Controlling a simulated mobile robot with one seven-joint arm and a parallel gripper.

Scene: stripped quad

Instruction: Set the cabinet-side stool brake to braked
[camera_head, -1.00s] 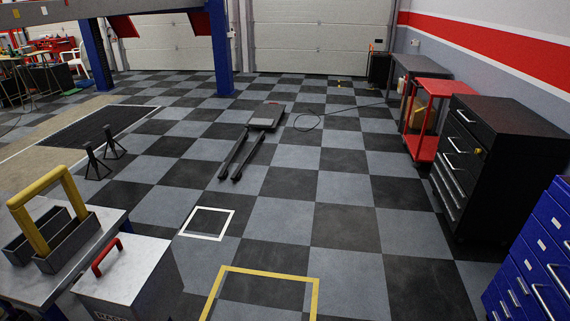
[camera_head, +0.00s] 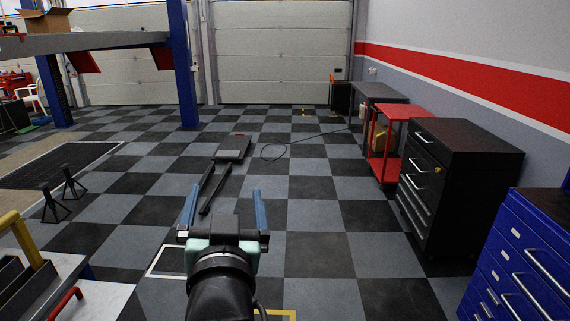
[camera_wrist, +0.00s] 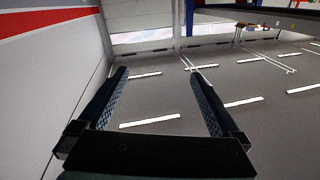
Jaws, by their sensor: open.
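I see no stool and no brake in either view. My gripper (camera_head: 227,193) is in the lower middle of the head view, pointing away from me over the checkered floor. Its two blue fingers are apart with nothing between them. Two cabinets stand at the right of the head view: a black drawer cabinet (camera_head: 462,180) and, nearer, a blue drawer cabinet (camera_head: 528,262).
A red cart (camera_head: 388,140) and a dark bench (camera_head: 378,92) stand along the right wall. A floor jack (camera_head: 232,150) and a cable (camera_head: 272,152) lie ahead. Black stands (camera_head: 72,185) are at left, a metal worktop (camera_head: 105,296) near left. Floor before the black cabinet is clear.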

